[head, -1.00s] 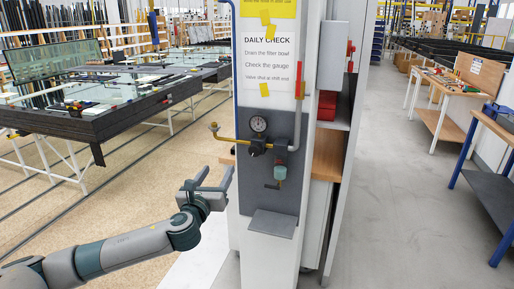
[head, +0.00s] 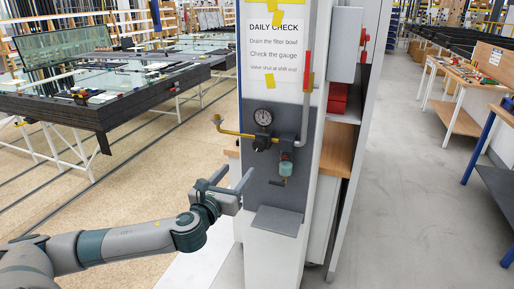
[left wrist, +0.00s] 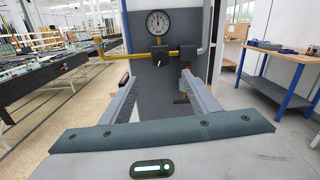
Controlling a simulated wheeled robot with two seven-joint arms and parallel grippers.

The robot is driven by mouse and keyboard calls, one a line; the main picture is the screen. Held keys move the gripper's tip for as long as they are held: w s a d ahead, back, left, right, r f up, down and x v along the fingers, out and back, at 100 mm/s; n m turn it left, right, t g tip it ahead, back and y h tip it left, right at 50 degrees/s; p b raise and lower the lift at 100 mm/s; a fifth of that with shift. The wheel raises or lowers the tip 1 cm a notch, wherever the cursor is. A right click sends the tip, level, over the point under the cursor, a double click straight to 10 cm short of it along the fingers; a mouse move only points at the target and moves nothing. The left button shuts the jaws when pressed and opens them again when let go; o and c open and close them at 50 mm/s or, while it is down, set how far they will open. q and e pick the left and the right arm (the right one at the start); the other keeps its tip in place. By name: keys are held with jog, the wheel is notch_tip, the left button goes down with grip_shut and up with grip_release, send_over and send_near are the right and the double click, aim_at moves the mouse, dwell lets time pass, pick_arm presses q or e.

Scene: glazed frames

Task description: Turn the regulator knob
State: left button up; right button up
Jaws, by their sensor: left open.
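The dark regulator knob (head: 260,144) sits just below the round pressure gauge (head: 263,117) on a grey panel on the column. In the left wrist view the regulator knob (left wrist: 159,60) shows ahead, between and beyond the fingers, under the gauge (left wrist: 158,22). A yellow pipe (head: 233,133) enters the regulator from the left. The filter bowl (head: 285,168) hangs to the right of the knob. My left gripper (head: 230,180) is open and empty, below and left of the knob and apart from it. Its two fingers also show in the left wrist view (left wrist: 155,95). My right gripper is not in view.
A small grey shelf (head: 277,220) juts from the column under the panel. A red handle (head: 306,72) is above right. A grey box (head: 345,45) is mounted beside the sign. A glass-topped conveyor table (head: 110,95) stands at left; the floor at right is clear.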

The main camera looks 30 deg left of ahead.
aim_at(258, 146)
pick_arm(q)
jog(key=p+x, duration=0.5)
jog(key=x, duration=0.9)
jog(key=shift+w+r+p, duration=0.15)
jog(key=shift+w+p, duration=0.15)
jog(key=shift+p, duration=0.05)
jog(key=shift+x, duration=1.05)
jog(key=c, duration=1.1)
